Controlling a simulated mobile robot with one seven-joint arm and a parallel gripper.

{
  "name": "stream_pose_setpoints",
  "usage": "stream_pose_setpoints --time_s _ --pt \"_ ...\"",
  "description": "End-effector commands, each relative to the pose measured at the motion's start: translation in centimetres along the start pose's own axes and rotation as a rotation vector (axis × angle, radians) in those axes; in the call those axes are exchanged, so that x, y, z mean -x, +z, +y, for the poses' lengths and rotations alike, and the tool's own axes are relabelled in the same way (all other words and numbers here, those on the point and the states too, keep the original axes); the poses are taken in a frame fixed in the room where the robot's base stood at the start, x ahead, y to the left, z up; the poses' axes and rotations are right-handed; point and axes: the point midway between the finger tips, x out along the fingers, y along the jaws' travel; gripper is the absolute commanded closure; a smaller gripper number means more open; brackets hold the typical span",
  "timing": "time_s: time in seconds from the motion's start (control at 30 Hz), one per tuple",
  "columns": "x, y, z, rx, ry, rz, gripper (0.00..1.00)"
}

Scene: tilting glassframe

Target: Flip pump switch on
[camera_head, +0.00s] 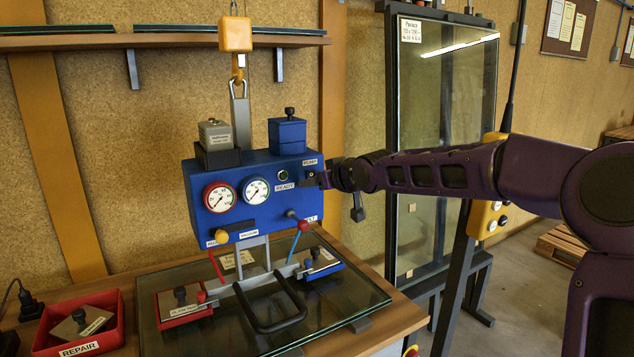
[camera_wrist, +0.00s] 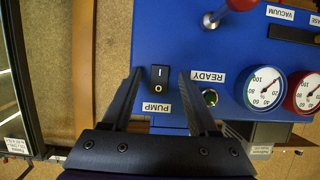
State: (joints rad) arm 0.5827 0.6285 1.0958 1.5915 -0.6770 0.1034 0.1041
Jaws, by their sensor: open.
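The pump switch (camera_wrist: 159,80) is a black rocker marked I and O on the blue control box (camera_head: 258,178). In the wrist view its PUMP label reads upside down below it. Which side of the rocker is pressed in, I cannot tell. My gripper (camera_wrist: 161,73) is open and empty, with one finger on each side of the switch in the picture. Whether a finger touches the panel, I cannot tell. In the head view my gripper (camera_head: 318,180) is at the right end of the box's front and partly covers the switch area.
A green button (camera_wrist: 210,98) marked READY and two gauges (camera_head: 220,197) are beside the switch. A red-knobbed lever (camera_head: 298,232) sticks out below. The box hangs from an orange hoist (camera_head: 235,35) over a glass pane (camera_head: 345,290) on the bench. A framed glass panel (camera_head: 440,150) stands behind my arm.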

Motion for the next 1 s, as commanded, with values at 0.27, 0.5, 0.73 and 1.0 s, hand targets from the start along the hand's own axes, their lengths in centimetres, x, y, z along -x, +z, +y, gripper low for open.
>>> stream_pose_setpoints --time_s 0.27,0.5,0.73,1.0 --pt "0.0 0.0 0.0 0.0 0.001 0.0 0.56" --pt "0.0 0.0 0.0 0.0 0.001 0.0 0.99" --pt "0.0 0.1 0.1 0.0 0.001 0.003 1.0" --pt "-0.4 1.1 0.1 0.002 0.001 0.109 1.0"
